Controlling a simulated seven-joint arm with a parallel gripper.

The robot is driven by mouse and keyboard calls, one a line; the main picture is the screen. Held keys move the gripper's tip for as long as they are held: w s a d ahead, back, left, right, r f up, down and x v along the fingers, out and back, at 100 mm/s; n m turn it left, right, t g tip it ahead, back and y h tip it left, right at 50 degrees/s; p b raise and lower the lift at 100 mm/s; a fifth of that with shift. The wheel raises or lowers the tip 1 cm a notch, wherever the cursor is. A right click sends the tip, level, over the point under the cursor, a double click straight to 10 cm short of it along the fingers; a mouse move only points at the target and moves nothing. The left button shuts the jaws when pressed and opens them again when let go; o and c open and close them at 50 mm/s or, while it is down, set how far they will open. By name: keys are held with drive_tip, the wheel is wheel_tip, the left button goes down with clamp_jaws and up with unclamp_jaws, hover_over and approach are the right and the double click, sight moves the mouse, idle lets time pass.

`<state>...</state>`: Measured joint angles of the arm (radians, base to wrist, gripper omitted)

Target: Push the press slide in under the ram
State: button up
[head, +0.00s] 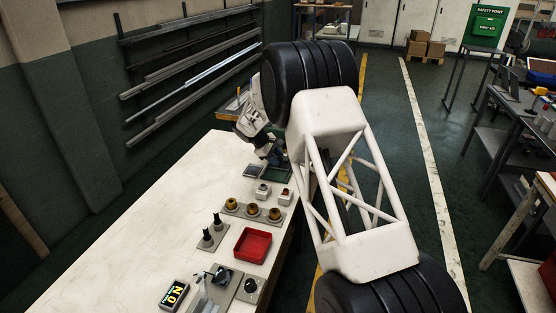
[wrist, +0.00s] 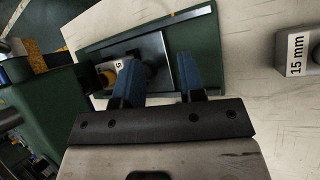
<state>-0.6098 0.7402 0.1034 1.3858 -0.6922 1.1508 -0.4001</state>
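In the wrist view, the press has a green base plate (wrist: 205,40) and a green body (wrist: 48,112) at the left. A dark grey metal slide (wrist: 158,72) lies on the base plate. A small part with brass colour and a label (wrist: 108,74) sits at the slide's left, partly hidden by a finger. My gripper (wrist: 158,60) has two blue fingers spread apart over the slide, with nothing seen held between them. Whether they touch the slide I cannot tell. In the head view the press (head: 278,173) is largely hidden behind my arm; the ram is not clearly seen.
A block marked 15 mm (wrist: 297,52) stands right of the press. The bench's left part is clear.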

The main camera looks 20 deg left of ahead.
sight(279, 159)
drive_tip(key=shift+s+a+f+n+t+h, duration=0.25)
drive_tip(key=shift+n+t+h, duration=0.15)
drive_tip(key=shift+n, duration=0.4)
drive_tip(key=n, duration=0.1)
drive_tip(key=a+n+t+h, duration=0.1)
drive_tip(key=n, duration=0.1)
drive_tip(key=shift+s+a+t, duration=0.1)
drive_tip(key=shift+s+t, duration=0.1)
drive_tip(key=shift+t, duration=0.1)
drive_tip(key=n+t, duration=0.1)
drive_tip(key=a+n, duration=0.1)
drive_tip(key=n, duration=0.1)
drive_tip(key=shift+s+a+t+h, duration=0.2)
drive_tip(key=shift+a+t+h, duration=0.05)
drive_tip(key=shift+t+h, duration=0.15)
drive_tip(key=shift+s+a+r+n+t, duration=0.1)
drive_tip(key=shift+a+n+t, duration=0.5)
drive_tip(key=shift+n, duration=0.3)
drive_tip(key=shift+s+a+r+n+t, duration=0.1)
drive_tip(key=shift+a+n+t, duration=0.45)
drive_tip(key=shift+n, duration=0.35)
drive_tip(key=shift+d, duration=0.1)
drive_tip(key=shift+x, duration=3.85)
drive_tip(key=shift+d, duration=0.1)
drive_tip(key=shift+c, duration=0.4)
